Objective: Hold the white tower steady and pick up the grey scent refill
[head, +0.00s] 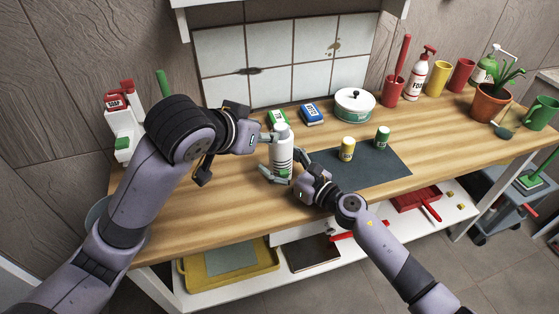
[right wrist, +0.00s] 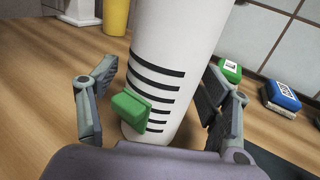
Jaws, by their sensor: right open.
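The white tower (head: 283,156), marked with black stripes, stands upright on the wooden worktop. In the right wrist view the tower (right wrist: 185,45) fills the middle, with a green block (right wrist: 130,110) on its lower side. My left gripper (head: 270,138) is at the tower's upper part, coming from the left; whether its fingers are closed on it is unclear. My right gripper (head: 284,168) is open low at the tower, one finger on each side; it also shows in the right wrist view (right wrist: 160,105). I cannot make out a grey scent refill in either view.
A dark mat (head: 375,172) to the right bears a yellow can (head: 347,149) and a green can (head: 382,137). Behind the tower are a green box (head: 277,118), a blue box (head: 312,114) and a white round pot (head: 354,106). Bare worktop lies left of the tower.

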